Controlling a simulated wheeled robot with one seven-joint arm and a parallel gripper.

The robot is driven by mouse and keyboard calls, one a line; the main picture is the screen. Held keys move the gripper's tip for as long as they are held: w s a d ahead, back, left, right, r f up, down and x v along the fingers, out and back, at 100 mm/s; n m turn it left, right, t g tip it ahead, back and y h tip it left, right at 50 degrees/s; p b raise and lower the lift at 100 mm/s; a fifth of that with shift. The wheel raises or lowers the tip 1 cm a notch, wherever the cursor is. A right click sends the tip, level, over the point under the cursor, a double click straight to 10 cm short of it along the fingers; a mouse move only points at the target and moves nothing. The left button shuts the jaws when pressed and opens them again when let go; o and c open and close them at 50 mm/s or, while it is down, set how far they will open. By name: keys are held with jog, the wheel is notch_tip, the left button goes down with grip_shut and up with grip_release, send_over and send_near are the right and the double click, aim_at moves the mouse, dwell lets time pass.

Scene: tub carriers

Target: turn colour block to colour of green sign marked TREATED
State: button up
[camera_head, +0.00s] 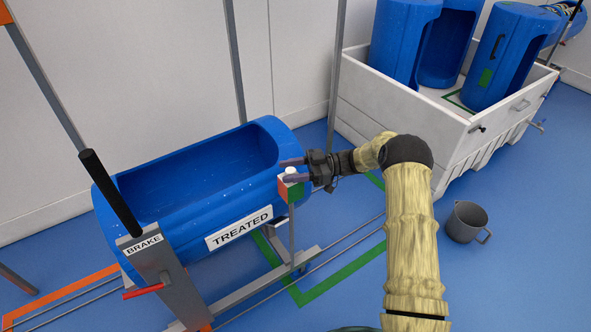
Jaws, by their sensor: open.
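The colour block (290,189) sits on an upright post at the near right end of the blue tub. Its left visible face is orange-red and its right visible face is green; a white round piece is on top. My gripper (290,170) is open, with its two fingers pointing left around or just above the block's top; I cannot tell if they touch it. The sign marked TREATED (239,228) is a white plate with black letters on the tub's front, left of the block. Green lines (340,276) mark the floor below.
The blue tub (185,215) lies in a grey frame with a BRAKE lever (110,194) at left. A white crate (400,115) with blue tubs stands at the back right. A grey mug (466,222) is on the floor at right. Rails run along the floor.

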jog(key=shift+d, duration=0.1)
jog(key=v, duration=1.7)
jog(key=shift+d, duration=0.1)
